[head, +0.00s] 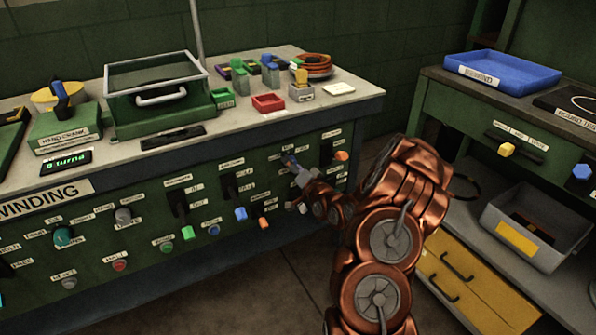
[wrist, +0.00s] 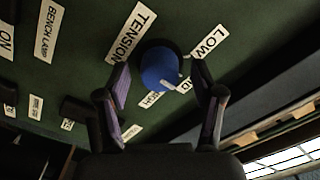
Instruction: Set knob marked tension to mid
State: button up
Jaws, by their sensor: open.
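The tension knob (wrist: 158,64) is round and blue with a white mark on its lower right side. It sits beside the TENSION label (wrist: 131,32) on the dark green panel. The LOW label (wrist: 209,42) is to its upper right. Two more labels below it are partly hidden, one ending in D (wrist: 185,87), one in GH (wrist: 150,99). The white mark lies near the label ending in D; its exact heading is unclear. My gripper (wrist: 160,76) is open, one finger on each side of the knob, with no clear contact. In the head view my gripper (head: 297,170) is at the winding panel.
Other controls surround it, including a blue knob (head: 240,213) and an orange knob (head: 342,155). The bench top above holds a red bin (head: 268,103) and a green box (head: 160,110). A second bench with a blue tray (head: 505,72) stands at right.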

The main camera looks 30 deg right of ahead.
jog(key=s+a, duration=0.1)
jog(key=s, duration=1)
jog(key=shift+s, duration=0.4)
dwell(1.0)
